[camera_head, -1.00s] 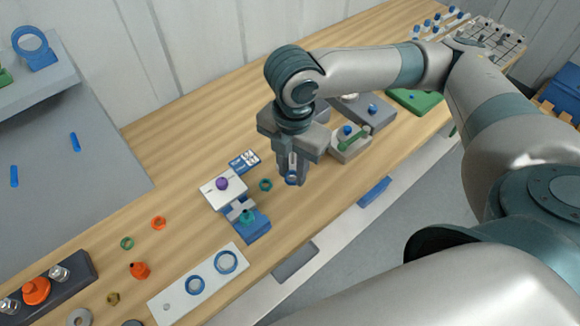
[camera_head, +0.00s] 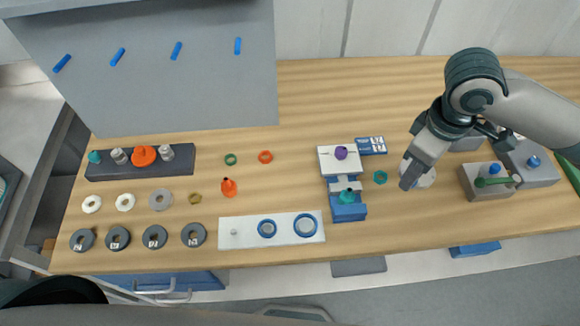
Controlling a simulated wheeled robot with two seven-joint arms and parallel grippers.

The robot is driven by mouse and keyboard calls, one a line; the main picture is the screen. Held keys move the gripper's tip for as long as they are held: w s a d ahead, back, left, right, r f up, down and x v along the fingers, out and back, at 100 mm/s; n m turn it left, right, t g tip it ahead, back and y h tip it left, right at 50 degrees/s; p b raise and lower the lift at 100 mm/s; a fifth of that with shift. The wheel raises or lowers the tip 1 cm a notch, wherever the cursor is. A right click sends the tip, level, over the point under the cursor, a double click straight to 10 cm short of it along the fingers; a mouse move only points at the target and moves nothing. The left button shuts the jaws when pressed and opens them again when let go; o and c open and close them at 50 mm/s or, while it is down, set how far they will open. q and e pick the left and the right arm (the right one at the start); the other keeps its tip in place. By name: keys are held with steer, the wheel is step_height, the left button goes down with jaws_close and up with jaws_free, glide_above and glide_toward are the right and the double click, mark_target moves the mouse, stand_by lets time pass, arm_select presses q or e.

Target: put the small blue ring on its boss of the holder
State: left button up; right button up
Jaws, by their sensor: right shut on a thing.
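The holder is a white plate (camera_head: 250,243) lying near the front edge of the table. My right gripper (camera_head: 407,184) is to the right of the holder, pointing down and shut on the small blue ring. Only a trace of blue shows at the fingertips; the ring is mostly hidden in this view. My left gripper is out of view.
Between gripper and holder stands a blue-and-white fixture (camera_head: 346,212) with a purple knob, beside a loose teal nut (camera_head: 380,177). Several washers, rings and a dark rack (camera_head: 140,165) lie left.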

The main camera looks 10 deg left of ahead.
arm_select(q)
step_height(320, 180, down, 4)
steer(key=b, duration=0.3)
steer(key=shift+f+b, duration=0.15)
steer(key=shift+b, duration=0.15)
arm_select(e)
steer(key=f+m, duration=0.1)
steer(key=m, duration=0.2)
steer(key=w+f+m, duration=0.1)
steer(key=m, duration=0.2)
steer(key=f+m, duration=0.1)
steer(key=m, duration=0.3)
steer(key=shift+w, duration=0.4)
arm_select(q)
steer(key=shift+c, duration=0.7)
